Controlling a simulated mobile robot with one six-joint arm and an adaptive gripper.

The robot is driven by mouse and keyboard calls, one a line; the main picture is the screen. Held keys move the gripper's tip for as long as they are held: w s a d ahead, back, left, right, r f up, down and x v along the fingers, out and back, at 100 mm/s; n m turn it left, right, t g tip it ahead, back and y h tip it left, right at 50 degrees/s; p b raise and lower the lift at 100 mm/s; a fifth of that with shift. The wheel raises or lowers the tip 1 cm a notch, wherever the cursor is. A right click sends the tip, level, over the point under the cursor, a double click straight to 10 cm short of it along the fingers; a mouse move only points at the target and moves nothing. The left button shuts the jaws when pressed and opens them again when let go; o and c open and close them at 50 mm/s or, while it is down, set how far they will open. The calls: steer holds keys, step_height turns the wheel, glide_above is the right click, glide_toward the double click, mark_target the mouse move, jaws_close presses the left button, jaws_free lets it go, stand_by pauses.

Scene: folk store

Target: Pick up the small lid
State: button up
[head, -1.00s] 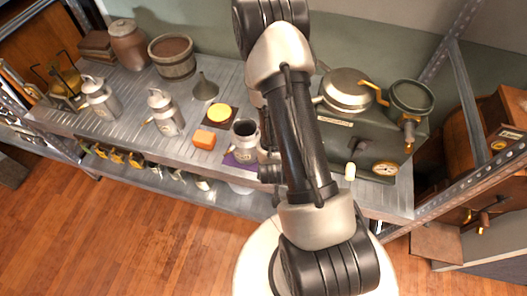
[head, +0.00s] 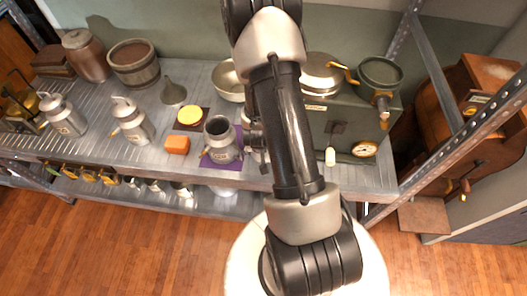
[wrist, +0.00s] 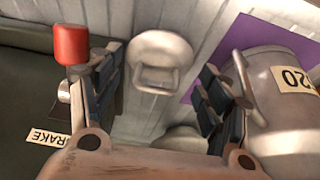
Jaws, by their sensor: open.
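The small lid (wrist: 155,52), pale grey metal with a loop handle, lies on the slatted metal bench top in the wrist view. My gripper (wrist: 163,88) is open and empty, with its dark fingers on either side of the lid's handle in the picture. I cannot tell how high the fingers are above it. An open grey milk can (wrist: 285,95) labelled 20 stands on a purple mat (wrist: 262,45), close to the right finger. The can (head: 221,140) also shows in the head view, where my arm hides the lid and most of my gripper.
A red knob (wrist: 71,45) of a green machine marked BRAKE stands close to the left finger. The machine (head: 345,125) fills the bench's right end. An orange block (head: 177,145), a yellow disc (head: 190,115), a funnel (head: 173,93) and lidded cans (head: 131,121) stand left.

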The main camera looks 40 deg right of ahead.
steer(key=shift+w+d+f, duration=0.3)
steer(key=shift+w+d, duration=0.45)
steer(key=shift+d, duration=0.1)
steer(key=shift+f+b, duration=0.3)
steer(key=shift+b, duration=0.15)
steer(key=c, duration=1.2)
steer(key=shift+c, duration=0.2)
steer(key=shift+r, duration=0.15)
